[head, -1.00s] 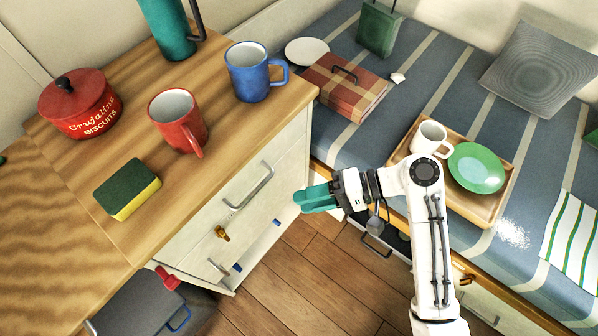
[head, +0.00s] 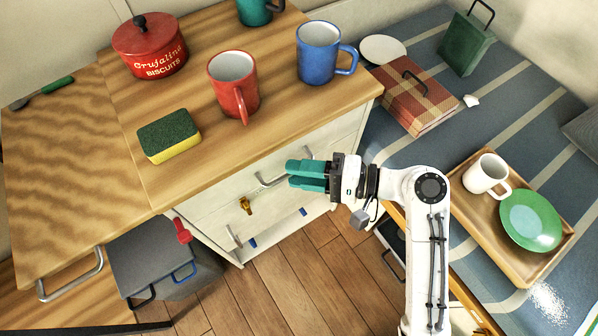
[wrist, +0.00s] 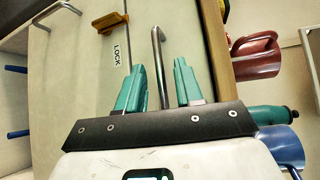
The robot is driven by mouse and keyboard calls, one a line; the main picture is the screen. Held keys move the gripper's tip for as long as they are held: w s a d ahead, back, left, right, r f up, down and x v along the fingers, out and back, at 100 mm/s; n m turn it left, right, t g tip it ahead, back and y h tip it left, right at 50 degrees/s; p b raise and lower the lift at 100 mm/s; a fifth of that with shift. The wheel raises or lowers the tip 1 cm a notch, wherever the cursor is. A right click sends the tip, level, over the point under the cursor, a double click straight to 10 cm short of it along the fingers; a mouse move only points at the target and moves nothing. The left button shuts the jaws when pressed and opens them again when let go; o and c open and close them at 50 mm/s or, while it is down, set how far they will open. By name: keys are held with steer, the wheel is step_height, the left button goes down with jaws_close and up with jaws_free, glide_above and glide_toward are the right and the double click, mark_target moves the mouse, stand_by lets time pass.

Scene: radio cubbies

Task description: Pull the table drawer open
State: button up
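A pale drawer front (head: 225,212) sits below the wooden top, with a silver bar handle (head: 268,182) partly hidden by my gripper. The drawer looks closed. My gripper (head: 290,174) has two teal fingers, open and empty, in front of this handle. In the wrist view, the handle (wrist: 157,55) lies in line with the gap between the fingers (wrist: 158,75). I cannot tell whether they touch it. A brass latch (head: 245,205) is below the handle; it shows beside a LOCK label in the wrist view (wrist: 110,21). Another silver handle (head: 72,278) is on the left wooden panel's front edge.
A red mug (head: 233,85), blue mug (head: 318,55), biscuit tin (head: 150,48) and sponge (head: 168,136) stand on the wooden top. A dark bin (head: 150,255) is below left. A bed with a tray (head: 470,215) is at right. Wooden floor (head: 290,275) between is clear.

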steer(key=shift+a, duration=0.4)
steer(key=shift+c, duration=0.2)
steer(key=shift+f, duration=0.1)
jaws_close()
